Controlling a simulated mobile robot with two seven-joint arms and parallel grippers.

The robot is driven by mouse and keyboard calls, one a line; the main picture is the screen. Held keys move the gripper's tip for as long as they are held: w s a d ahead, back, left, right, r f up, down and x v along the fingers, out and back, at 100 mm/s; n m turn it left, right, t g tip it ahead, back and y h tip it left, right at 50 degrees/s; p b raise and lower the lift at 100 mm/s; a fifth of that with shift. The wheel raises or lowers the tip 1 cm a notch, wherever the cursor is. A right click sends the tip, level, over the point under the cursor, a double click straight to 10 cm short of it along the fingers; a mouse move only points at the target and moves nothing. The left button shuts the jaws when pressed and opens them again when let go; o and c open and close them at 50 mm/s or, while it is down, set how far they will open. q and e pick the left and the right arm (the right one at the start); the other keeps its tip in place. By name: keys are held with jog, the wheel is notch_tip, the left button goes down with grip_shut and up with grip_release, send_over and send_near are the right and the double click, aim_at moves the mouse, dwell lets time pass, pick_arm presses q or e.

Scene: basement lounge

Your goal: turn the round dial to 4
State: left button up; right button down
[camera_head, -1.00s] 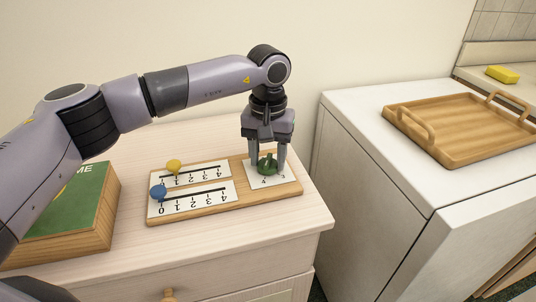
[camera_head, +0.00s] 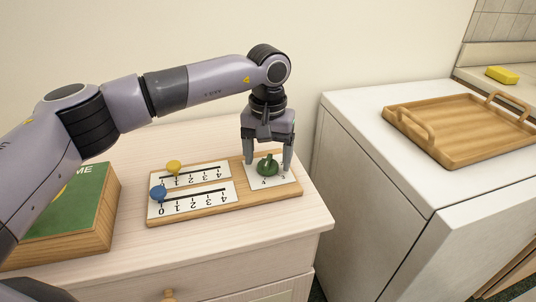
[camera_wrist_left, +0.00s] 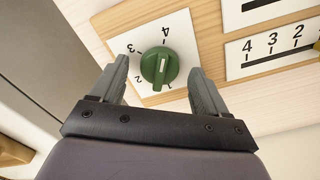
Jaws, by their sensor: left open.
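The green round dial (camera_head: 267,166) sits on a white numbered card at the right end of a wooden board (camera_head: 195,215). In the left wrist view the dial (camera_wrist_left: 159,67) has a raised ridge with a short white mark, roughly in line with the printed 4 (camera_wrist_left: 166,32); the exact setting is hard to tell. The numbers 3 and 2 show at its left. My left gripper (camera_head: 268,164) points down over the dial, open, with one finger on each side and visible gaps to it. My right gripper is not in view.
Two sliders share the board, with a yellow knob (camera_head: 174,166) and a blue knob (camera_head: 158,191), the blue at 0. A green-topped box (camera_head: 85,215) stands left. A wooden tray (camera_head: 450,150) lies on the white cabinet at right, beyond a gap.

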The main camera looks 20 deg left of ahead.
aim_at(268, 160)
pick_arm(q)
notch_tip(268, 160, up, 7)
jog(key=shift+r, duration=0.1)
jog(key=shift+s, duration=0.1)
dwell(0.6)
